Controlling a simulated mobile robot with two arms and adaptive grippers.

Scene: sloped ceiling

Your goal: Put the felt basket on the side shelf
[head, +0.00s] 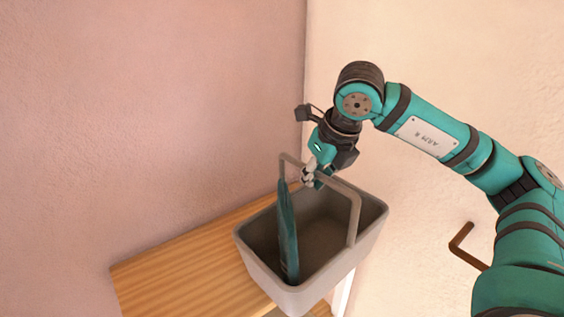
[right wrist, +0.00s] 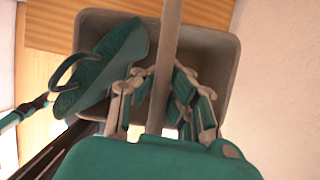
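The felt basket (head: 352,262) is a grey, open-topped tub with a tall bar handle (head: 355,215). It is tilted in the head view, overlapping the front right corner of the wooden side shelf (head: 175,272); I cannot tell whether its base touches the wood. My right gripper (head: 308,177) is shut on the handle near its top. In the right wrist view, the fingers (right wrist: 160,85) close in on both sides of the handle bar (right wrist: 168,45). My left gripper is not in view.
A teal, flat, sandal-like item (head: 288,232) stands on edge inside the basket. The shelf's left part is bare. A pink wall (head: 150,110) rises behind it and a cream wall (head: 440,60) is at the right. A brown bracket-like bar (head: 462,240) shows at right.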

